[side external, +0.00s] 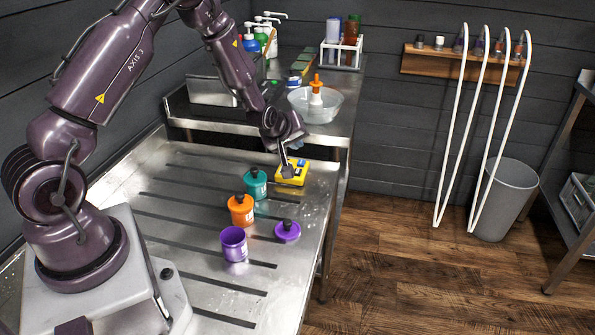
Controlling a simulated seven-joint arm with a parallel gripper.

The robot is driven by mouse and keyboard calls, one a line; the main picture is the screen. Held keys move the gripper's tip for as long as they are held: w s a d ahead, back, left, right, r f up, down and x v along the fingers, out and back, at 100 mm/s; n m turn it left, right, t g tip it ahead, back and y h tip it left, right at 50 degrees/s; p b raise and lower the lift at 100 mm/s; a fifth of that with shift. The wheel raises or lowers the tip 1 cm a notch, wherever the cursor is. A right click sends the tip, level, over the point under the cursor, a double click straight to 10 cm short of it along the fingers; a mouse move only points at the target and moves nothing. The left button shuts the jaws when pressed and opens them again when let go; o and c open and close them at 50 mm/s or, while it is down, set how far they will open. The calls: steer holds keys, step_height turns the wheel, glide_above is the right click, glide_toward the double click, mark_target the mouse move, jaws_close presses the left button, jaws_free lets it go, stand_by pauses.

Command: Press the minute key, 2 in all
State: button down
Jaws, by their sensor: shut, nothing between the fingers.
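A small yellow device (293,172) with a blue patch on top lies on the steel bench, towards its far right end. It looks like the timer, but its separate keys are too small to tell apart. My gripper (288,173) is shut and empty. It points down with its tips at the near left part of the yellow device. I cannot tell whether the tips touch a key or hover just above it. The gripper hides part of the device's left side.
Near the device stand a teal jar (256,184), an orange jar (241,210) and an open purple cup (234,243). A purple lid with a dark knob (287,231) lies beside them. Behind is a higher shelf with a clear bowl (316,104). The grooved bench (180,225) is clear at left.

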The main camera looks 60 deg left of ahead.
mark_target(297, 172)
steer(key=shift+r, duration=0.1)
stand_by(0.8)
step_height(297, 172, up, 4)
steer(key=shift+f, duration=0.15)
steer(key=shift+f, duration=4.45)
steer(key=shift+f, duration=0.4)
